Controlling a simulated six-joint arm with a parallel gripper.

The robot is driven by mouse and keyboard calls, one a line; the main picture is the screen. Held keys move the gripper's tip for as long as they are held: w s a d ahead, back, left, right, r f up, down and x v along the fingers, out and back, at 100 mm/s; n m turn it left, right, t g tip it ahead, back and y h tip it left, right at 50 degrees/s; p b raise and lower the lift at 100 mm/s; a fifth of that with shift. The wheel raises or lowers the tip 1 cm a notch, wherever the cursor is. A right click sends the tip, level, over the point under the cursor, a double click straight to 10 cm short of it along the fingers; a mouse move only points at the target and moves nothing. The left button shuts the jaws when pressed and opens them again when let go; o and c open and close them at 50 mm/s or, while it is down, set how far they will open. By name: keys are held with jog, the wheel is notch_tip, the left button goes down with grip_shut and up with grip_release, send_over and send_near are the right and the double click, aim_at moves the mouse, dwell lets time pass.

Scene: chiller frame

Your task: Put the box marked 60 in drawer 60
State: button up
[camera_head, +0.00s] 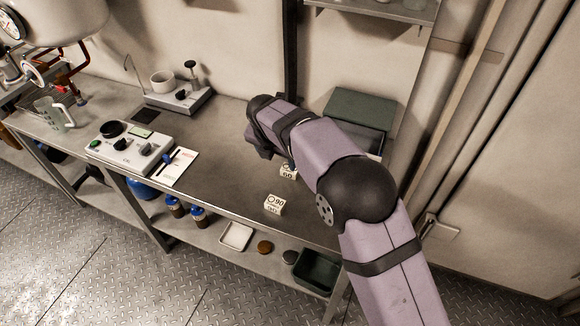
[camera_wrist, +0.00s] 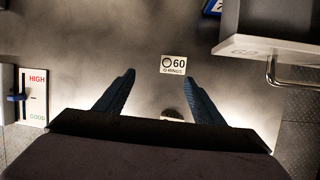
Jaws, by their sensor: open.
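The white box marked 60 (camera_wrist: 173,65) lies on the bench just beyond my fingertips in the wrist view. In the head view the same box (camera_head: 288,173) is partly hidden by my arm. My gripper (camera_wrist: 159,78) is open and empty, its two dark blue fingers spread apart, with the box apart from them. A grey drawer (camera_wrist: 265,42) with a metal bar handle is at the upper right of the wrist view; the faint mark on its front seems to read 60. In the head view it is largely hidden behind my arm, beside the green cabinet (camera_head: 360,107).
A box marked 90 (camera_head: 275,205) stands near the bench's front edge. A control panel (camera_head: 130,146) and a HIGH/GOOD slider card (camera_head: 178,167) are to the left. Bare bench lies between the card and the boxes. A small dark thing (camera_wrist: 172,114) shows between my fingers, unclear.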

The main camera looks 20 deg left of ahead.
jog(key=shift+n+h, duration=0.3)
jog(key=shift+h, duration=0.2)
jog(key=shift+w+d+f+p, duration=0.35)
jog(key=shift+w+f, duration=0.2)
jog(key=shift+f, duration=0.5)
jog(key=shift+w+d+f+p, duration=0.3)
jog(key=shift+w+f+p, duration=0.25)
jog(key=shift+f, duration=0.55)
jog(key=shift+w+d+f+p, duration=0.3)
jog(key=shift+w+f, duration=0.3)
jog(key=shift+f, duration=0.45)
jog(key=c, duration=1.2)
jog(key=shift+r, duration=0.1)
notch_tip(320, 180, up, 18)
jog(key=b, duration=0.1)
